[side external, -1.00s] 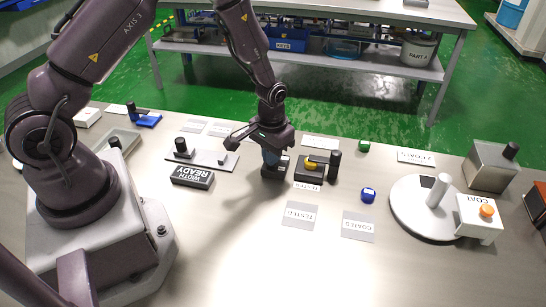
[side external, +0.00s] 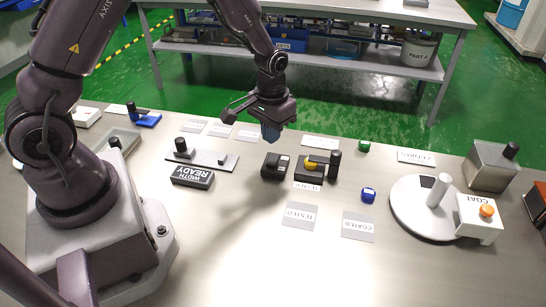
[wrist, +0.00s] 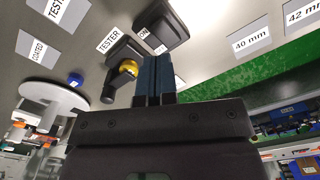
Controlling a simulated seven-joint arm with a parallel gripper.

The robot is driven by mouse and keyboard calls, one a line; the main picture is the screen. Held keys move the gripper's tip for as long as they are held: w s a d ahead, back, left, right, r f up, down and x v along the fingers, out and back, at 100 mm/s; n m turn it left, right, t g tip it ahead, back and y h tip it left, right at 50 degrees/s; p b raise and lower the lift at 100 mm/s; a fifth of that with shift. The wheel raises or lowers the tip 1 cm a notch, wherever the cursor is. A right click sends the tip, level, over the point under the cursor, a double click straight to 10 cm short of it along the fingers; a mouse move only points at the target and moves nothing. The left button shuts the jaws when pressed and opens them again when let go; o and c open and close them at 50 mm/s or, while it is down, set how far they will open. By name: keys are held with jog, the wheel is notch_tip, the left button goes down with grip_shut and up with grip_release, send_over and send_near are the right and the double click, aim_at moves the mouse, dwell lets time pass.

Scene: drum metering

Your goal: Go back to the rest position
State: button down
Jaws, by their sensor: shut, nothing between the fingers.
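My gripper (side external: 270,132) hangs above the steel table in the side view, over and slightly behind the tester. Its blue fingers are together with nothing between them; they also show in the wrist view (wrist: 154,80). The tester (side external: 309,169) is a dark block with a yellow dome and an upright black cylinder. A small dark box (side external: 275,166) with a pale label stands just left of it. In the wrist view the tester (wrist: 122,52) and the dark box (wrist: 162,26) lie beyond the fingertips, apart from them.
The front middle is clear.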

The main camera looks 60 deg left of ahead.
jog(key=shift+r, duration=0.15)
jog(key=shift+s+d+f+g, duration=0.15)
jog(key=shift+s+g, duration=0.35)
jog(key=shift+s, duration=0.55)
jog(key=s+d+r+m+t, duration=0.1)
jog(key=s+r+t, duration=0.1)
jog(key=s+r, duration=0.3)
jog(key=s+d+r+m+t, duration=0.1)
jog(key=s+r, duration=0.4)
jog(key=r, duration=0.7)
jog(key=s+d+r+m+t, duration=0.1)
jog(key=s+d+r+t, duration=0.1)
jog(key=s+r, duration=0.4)
notch_tip(320, 180, up, 2)
jog(key=shift+r+t, duration=0.15)
jog(key=shift+t, duration=0.65)
jog(key=shift+s, duration=0.1)
